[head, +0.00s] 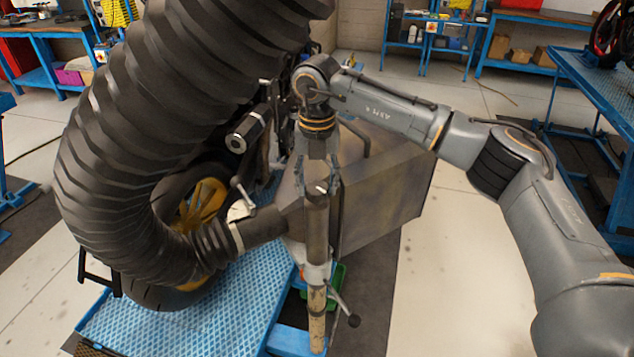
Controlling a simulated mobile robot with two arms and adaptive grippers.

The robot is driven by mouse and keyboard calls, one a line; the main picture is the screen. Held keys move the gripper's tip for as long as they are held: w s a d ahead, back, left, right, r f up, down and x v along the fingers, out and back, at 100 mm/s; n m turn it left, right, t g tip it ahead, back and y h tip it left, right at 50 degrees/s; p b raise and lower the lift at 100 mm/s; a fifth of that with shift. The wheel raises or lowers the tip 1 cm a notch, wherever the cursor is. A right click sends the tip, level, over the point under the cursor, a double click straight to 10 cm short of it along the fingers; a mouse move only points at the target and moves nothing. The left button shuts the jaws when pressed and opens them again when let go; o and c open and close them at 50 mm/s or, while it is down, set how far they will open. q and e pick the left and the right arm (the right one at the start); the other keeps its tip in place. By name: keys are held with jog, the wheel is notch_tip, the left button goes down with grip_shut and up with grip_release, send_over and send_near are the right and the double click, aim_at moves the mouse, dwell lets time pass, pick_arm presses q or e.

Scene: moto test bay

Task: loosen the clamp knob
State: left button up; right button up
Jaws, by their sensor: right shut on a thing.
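An upright stand has a dark upper tube (317,228), a pale clamp collar (317,271) and a thinner rusty lower tube (317,325). A thin lever slants down from the collar to a black ball knob (353,320), apparently the clamp knob; nothing touches it. My right gripper (318,187) points down from its wrist, with its fingers on both sides of the dark upper tube, shut on it well above the knob. The exact finger contact is small and hard to see. My left gripper is out of view.
A large black ribbed hose (150,130) fills the left and joins a grey tapered hood (385,190) behind the stand. A blue platform (190,325) lies below. A lever (242,195) sticks out left of the stand. Pale floor (450,270) is clear at right.

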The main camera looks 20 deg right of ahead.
jog(key=shift+f+n+b, duration=0.15)
jog(key=shift+n+b, duration=0.55)
jog(key=shift+n, duration=0.1)
jog(key=n+b, duration=0.1)
jog(key=n, duration=0.1)
jog(key=shift+n+b, duration=0.3)
jog(key=shift+b, duration=0.05)
jog(key=n+b, duration=0.2)
jog(key=n, duration=0.6)
jog(key=shift+b, duration=0.4)
jog(key=n, duration=0.3)
jog(key=shift+n, duration=0.4)
jog(key=n, duration=0.6)
jog(key=shift+b, duration=0.4)
